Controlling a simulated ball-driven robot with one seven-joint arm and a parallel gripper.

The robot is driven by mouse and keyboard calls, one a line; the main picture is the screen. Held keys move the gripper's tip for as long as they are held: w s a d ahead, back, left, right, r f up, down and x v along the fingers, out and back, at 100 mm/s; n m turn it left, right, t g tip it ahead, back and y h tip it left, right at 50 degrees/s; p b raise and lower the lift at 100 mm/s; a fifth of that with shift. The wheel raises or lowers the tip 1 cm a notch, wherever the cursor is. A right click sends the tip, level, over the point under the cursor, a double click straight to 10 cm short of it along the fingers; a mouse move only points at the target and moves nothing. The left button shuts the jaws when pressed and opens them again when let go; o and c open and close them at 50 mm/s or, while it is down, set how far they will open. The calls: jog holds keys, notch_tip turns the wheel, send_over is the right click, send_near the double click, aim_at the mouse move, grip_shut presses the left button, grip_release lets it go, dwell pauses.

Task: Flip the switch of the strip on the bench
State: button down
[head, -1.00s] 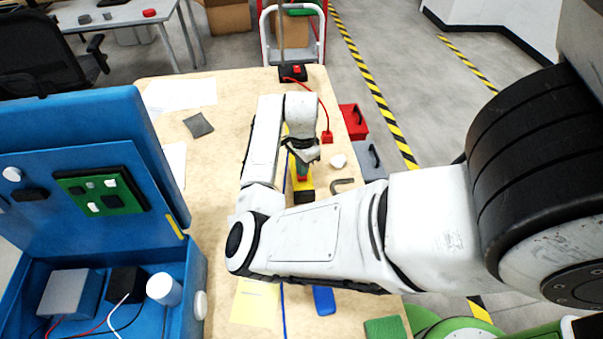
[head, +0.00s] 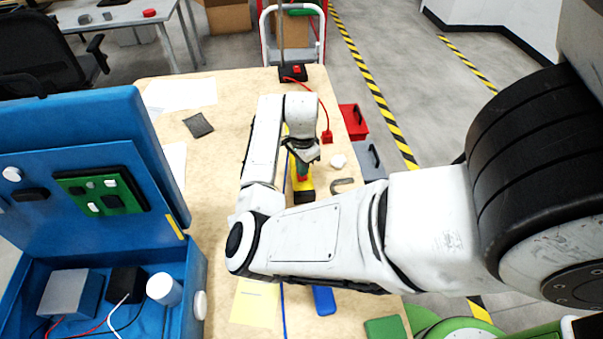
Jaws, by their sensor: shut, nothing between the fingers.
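A yellow strip with a black end (head: 304,196) lies on the bench (head: 225,150), partly hidden under my arm and gripper. A small red part shows on the strip just below my fingertips, perhaps its switch; its position on or off cannot be told. My gripper (head: 303,167) points down over the strip and is shut, with nothing held. Whether the fingertips touch the red part cannot be told from this angle.
An open blue case (head: 196,270) stands on the left. A red plug-like block (head: 327,137) on a red cord, a white round piece (head: 338,161) and a grey hook (head: 342,185) lie right of the strip.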

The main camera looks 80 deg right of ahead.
jog(key=shift+f+b, duration=0.65)
jog(key=shift+f, duration=0.35)
dwell(0.8)
jog(key=shift+r, duration=0.1)
jog(key=shift+r+p, duration=2.9)
jog(key=shift+r, duration=0.55)
